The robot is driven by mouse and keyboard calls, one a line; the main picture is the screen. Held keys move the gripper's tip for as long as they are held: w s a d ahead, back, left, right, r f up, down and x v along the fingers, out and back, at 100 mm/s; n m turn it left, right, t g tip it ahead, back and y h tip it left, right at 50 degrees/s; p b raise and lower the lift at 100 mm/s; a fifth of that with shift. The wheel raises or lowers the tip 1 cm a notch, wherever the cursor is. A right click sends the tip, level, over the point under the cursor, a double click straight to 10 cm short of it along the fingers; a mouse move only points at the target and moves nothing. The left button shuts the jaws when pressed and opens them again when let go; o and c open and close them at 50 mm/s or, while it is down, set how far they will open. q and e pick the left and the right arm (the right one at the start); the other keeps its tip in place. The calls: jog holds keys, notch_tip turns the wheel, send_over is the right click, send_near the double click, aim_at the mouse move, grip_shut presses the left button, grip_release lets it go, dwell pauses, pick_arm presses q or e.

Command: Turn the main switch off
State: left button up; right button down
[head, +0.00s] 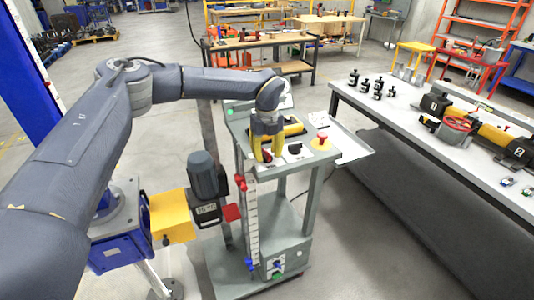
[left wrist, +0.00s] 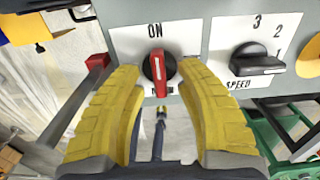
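The main switch (left wrist: 159,66) is a round black knob with a red handle on a grey panel. Its red handle stands upright in the left wrist view, towards the word ON above it. Lettering below the knob is mostly hidden. My left gripper (head: 266,152) is at the front of the grey control cart (head: 245,133) in the head view. Its yellow fingers are spread to the left and right of the knob in the left wrist view. Gaps show between the fingers and the knob, and nothing is held. My right gripper is in neither view.
A black speed knob (left wrist: 257,60) sits right of the switch. A red stop button on a yellow base (head: 321,140) is farther right on the cart. A workbench (head: 430,135) with black jacks stands to the right. A grey motor (head: 203,176) stands left of the cart.

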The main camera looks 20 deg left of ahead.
pick_arm(q)
jog(key=shift+c, duration=0.4)
grip_shut()
jog(key=shift+m, duration=0.4)
jog(key=m, duration=0.3)
jog(key=shift+s+a+m, duration=0.1)
jog(key=shift+m, duration=0.3)
jog(key=m, duration=0.4)
jog(key=shift+a+m, duration=0.15)
jog(key=shift+m, duration=0.15)
jog(key=m, duration=0.4)
jog(key=shift+a, duration=0.1)
jog(key=m, duration=0.4)
jog(key=shift+a+m, duration=0.1)
jog(key=shift+m, duration=0.4)
